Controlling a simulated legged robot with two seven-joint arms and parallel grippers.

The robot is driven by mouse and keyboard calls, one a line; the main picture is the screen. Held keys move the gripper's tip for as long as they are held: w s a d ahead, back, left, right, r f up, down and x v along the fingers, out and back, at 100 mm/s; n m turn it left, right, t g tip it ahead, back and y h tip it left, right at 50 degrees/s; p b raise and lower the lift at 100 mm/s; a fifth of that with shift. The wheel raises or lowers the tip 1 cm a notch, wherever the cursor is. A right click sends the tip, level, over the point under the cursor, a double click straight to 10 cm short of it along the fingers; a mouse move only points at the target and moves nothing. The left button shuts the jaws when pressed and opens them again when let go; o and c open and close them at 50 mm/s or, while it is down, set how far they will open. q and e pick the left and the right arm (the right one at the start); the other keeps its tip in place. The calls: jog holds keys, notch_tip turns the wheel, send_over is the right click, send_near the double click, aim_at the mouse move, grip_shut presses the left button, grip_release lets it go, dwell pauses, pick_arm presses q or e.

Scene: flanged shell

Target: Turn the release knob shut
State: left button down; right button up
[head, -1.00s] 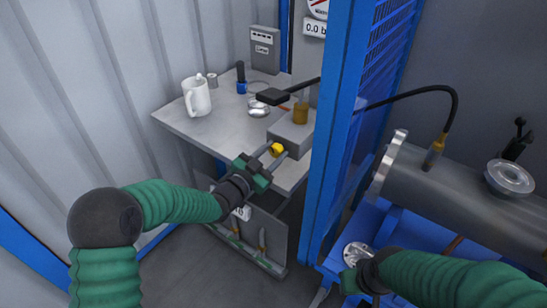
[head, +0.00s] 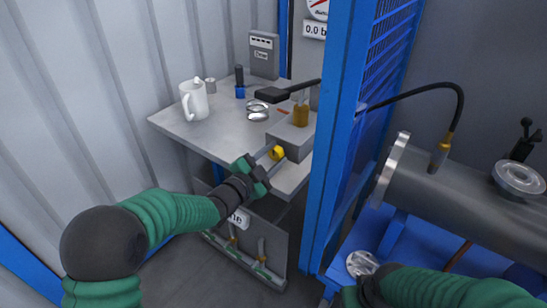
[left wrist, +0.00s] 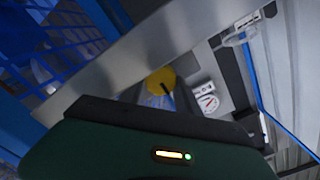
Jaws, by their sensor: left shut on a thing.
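The yellow release knob (head: 277,153) sits on the front face of a grey block (head: 291,136) at the right front of the bench. My left gripper (head: 272,158) reaches it from the front and is shut on it, its fingers at either side of the knob.
The bench (head: 200,132) carries a white jug (head: 194,102), a blue-based black item (head: 239,82) and small metal rings (head: 258,109). A blue post (head: 338,130) stands close right, with a grey flanged cylinder (head: 440,185) beyond.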

pick_arm(q)
jog(key=c, duration=0.9)
grip_release()
jog(key=shift+f, duration=0.1)
jog(key=shift+c, duration=0.2)
jog(key=shift+o, duration=0.3)
jog(key=shift+f, duration=0.1)
